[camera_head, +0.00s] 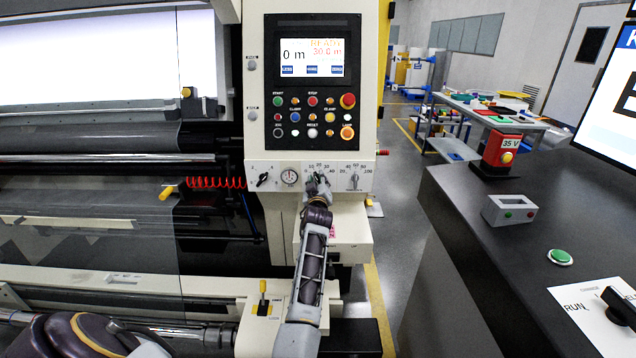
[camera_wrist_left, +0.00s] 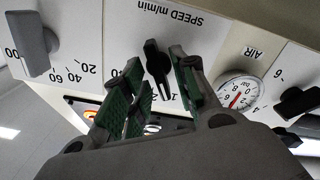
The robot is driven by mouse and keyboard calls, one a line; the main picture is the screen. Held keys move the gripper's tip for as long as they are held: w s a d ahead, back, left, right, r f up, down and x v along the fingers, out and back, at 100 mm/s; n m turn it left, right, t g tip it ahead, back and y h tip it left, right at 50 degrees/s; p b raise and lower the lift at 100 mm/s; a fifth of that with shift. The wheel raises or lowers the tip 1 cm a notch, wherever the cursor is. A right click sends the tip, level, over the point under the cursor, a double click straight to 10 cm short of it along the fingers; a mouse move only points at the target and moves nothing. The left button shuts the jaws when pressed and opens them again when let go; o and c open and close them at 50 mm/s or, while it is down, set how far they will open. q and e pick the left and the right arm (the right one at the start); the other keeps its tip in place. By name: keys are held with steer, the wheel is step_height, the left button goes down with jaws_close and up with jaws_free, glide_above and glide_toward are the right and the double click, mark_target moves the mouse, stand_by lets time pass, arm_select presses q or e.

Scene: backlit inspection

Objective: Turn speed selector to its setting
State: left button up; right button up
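The speed selector (camera_wrist_left: 157,65) is a black bar knob on the white panel strip, under the label "SPEED m/min" in the upside-down left wrist view. My left gripper (camera_wrist_left: 154,72) is open, with green-padded fingers on either side of the knob. The right-hand finger in that view looks close to the knob; I cannot tell whether it touches. Part of the scale is hidden by the fingers. In the head view my left gripper (camera_head: 318,187) is at the control strip and covers most of the selector. My right gripper is not in view.
An air gauge (camera_head: 290,177) sits beside the selector, with a black knob (camera_head: 262,179) left of it and a grey knob (camera_head: 354,182) on the right. Above are buttons and a lit screen (camera_head: 312,57) reading READY. A dark counter (camera_head: 490,255) stands at the right.

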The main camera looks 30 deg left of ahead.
arm_select(q)
jaws_close()
steer(key=shift+w+d+m, duration=0.1)
steer(key=shift+m, duration=2.8)
steer(key=shift+o, duration=1)
jaws_free()
steer(key=shift+r, duration=0.1)
